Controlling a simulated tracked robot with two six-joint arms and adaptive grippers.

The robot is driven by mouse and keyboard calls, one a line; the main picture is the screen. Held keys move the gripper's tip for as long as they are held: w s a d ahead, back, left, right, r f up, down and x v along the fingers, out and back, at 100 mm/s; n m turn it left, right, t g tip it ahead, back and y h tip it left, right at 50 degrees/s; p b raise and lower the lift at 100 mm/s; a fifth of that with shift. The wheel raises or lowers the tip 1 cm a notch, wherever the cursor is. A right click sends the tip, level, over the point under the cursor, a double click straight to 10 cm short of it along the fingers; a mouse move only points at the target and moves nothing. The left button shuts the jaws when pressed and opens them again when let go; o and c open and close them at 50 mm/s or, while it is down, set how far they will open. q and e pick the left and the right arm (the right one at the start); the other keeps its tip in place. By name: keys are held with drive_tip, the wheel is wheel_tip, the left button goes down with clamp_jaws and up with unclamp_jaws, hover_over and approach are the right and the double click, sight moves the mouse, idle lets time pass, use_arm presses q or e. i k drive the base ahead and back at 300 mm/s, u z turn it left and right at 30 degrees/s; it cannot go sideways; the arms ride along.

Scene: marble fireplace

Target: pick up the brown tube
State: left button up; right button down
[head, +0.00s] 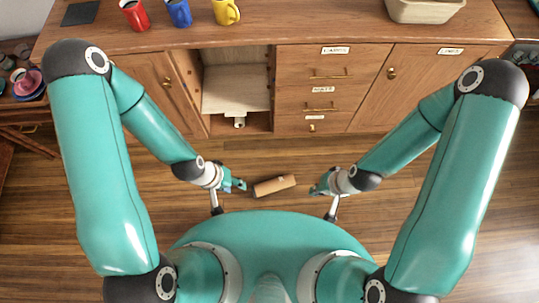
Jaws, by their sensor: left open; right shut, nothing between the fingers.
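A brown tube (275,186) lies on its side on the wooden floor, between my two grippers and in front of the cabinet. My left gripper (240,185) is open and empty just to the left of the tube, with a small gap between them. My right gripper (315,190) is shut and empty a little to the right of the tube, apart from it. How high each gripper is above the floor is hard to tell from this view.
The wooden cabinet (375,60) spans the back, with labelled drawers (325,65) and an open left compartment (235,85). On its top stand a red mug (134,15), a blue mug (179,13), a yellow mug (225,11) and a beige bin (424,10). The floor around the tube is clear.

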sight(268, 187)
drive_tip(key=z, duration=0.2)
drive_tip(key=k, duration=0.3)
drive_tip(key=z, duration=1.25)
drive_tip(key=k, duration=2.1)
drive_tip(key=u, duration=0.75)
drive_tip(key=i, duration=1.05)
drive_tip(key=z, duration=0.05)
